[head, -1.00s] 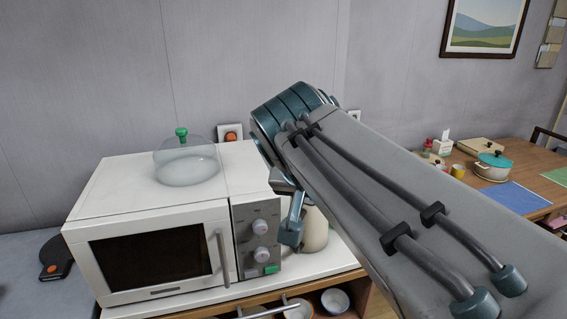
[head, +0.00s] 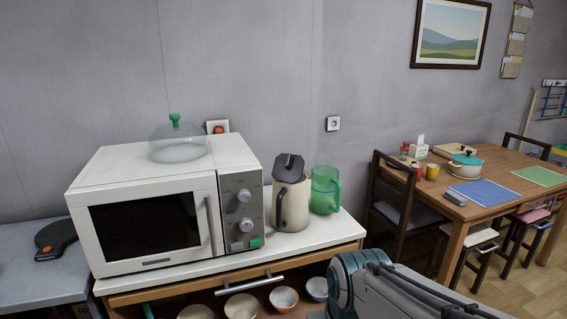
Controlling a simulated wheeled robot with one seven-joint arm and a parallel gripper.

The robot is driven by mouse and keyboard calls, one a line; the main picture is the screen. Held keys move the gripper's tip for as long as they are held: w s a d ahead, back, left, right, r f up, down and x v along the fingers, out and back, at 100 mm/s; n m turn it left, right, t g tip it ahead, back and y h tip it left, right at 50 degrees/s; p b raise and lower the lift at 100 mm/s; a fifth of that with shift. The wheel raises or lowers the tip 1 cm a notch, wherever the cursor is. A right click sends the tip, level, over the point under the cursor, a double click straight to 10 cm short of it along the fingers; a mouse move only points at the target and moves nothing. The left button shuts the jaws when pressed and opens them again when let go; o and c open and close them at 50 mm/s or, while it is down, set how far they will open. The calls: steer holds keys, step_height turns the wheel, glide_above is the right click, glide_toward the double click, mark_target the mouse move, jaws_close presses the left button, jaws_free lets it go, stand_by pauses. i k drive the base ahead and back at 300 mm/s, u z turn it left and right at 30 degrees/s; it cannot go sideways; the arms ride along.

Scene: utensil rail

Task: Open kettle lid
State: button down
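The kettle (head: 291,208) is cream with a dark handle on its left side. It stands upright on the white cabinet top, just right of the microwave. Its dark grey lid (head: 288,166) is tilted up at the top of the kettle and looks raised. The kettle's inside cannot be seen from here. My arm shows low in the picture, in front of the cabinet and well below and right of the kettle. My gripper's fingers are not in view.
A white microwave (head: 152,222) with a clear green-knobbed dome (head: 178,148) on top stands left of the kettle. A green translucent jug (head: 325,190) is close on its right. Bowls (head: 284,299) sit on the shelf below. A dining table (head: 452,211) is at the right.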

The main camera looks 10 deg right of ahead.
mark_target(288, 168)
steer(key=z, duration=0.95)
steer(key=i, duration=1.4)
steer(key=u, duration=0.8)
